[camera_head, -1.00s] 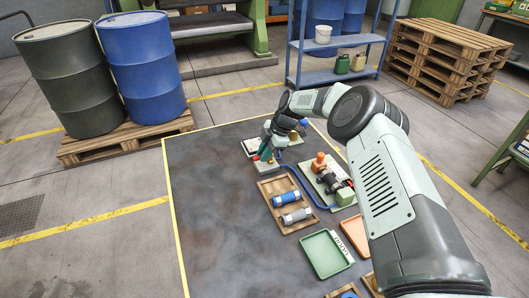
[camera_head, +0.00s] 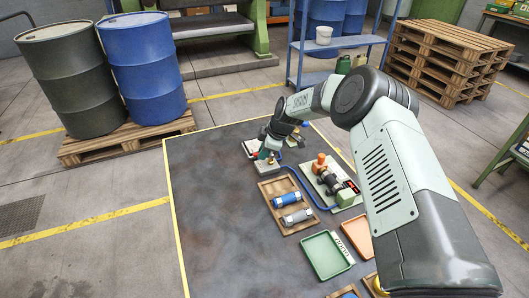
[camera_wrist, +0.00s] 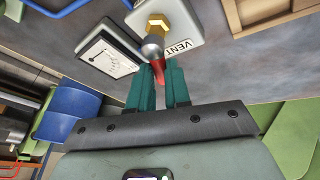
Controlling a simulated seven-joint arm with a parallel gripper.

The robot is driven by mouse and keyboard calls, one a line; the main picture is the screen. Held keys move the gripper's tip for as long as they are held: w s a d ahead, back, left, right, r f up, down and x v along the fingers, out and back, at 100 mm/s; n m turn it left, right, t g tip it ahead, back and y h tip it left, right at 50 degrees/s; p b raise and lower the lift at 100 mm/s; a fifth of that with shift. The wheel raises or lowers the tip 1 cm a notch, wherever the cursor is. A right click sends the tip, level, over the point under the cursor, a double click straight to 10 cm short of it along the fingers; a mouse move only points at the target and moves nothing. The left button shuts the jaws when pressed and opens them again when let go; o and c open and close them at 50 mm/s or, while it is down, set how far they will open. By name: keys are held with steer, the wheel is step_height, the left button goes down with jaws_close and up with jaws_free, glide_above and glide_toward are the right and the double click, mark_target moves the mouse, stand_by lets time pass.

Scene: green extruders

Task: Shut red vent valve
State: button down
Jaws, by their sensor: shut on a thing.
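The vent valve (camera_wrist: 153,36) shows in the wrist view as a brass hex fitting and a silver round part on a pale block. The block (camera_wrist: 186,22) carries a "VENT" label (camera_wrist: 179,47). The valve's red handle (camera_wrist: 158,70) points down in the picture, toward my gripper. My gripper (camera_wrist: 159,72) has its teal fingers on both sides of the handle and is shut on it. In the head view my gripper (camera_head: 266,156) is at the block near the mat's far side, and it mostly hides the valve. The handle's exact angle is hard to tell there.
A white-faced gauge or sign (camera_wrist: 108,58) stands close beside the valve. A wooden tray (camera_head: 267,200) with blue and grey cylinders, a plate with an orange-knobbed fitting (camera_head: 319,162), a blue hose (camera_head: 308,190) and a green tray (camera_head: 326,255) lie nearby. The mat's left side is clear.

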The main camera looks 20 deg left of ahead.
steer(key=m+t, duration=0.1)
steer(key=m, duration=0.2)
steer(key=w+m+t+h, duration=0.1)
steer(key=m, duration=0.2)
steer(key=shift+w+a+t, duration=0.15)
steer(key=shift+a+t, duration=0.05)
steer(key=shift+t, duration=0.1)
steer(key=m, duration=0.1)
steer(key=m+t+h, duration=0.1)
steer(key=m, duration=0.1)
steer(key=shift+w+m, duration=0.3)
steer(key=shift+w, duration=0.1)
steer(key=shift+w+d+m+h, duration=0.15)
steer(key=shift+m+h, duration=0.15)
steer(key=shift+m, duration=0.4)
steer(key=shift+w+d+m+h, duration=0.1)
steer(key=shift+m+h, duration=0.2)
steer(key=shift+m, duration=0.4)
steer(key=shift+t, duration=0.3)
steer(key=c, duration=1.1)
jaws_free()
steer(key=shift+r, duration=0.1)
steer(key=v, duration=1)
steer(key=shift+s+r, duration=0.1)
steer(key=shift+r, duration=0.25)
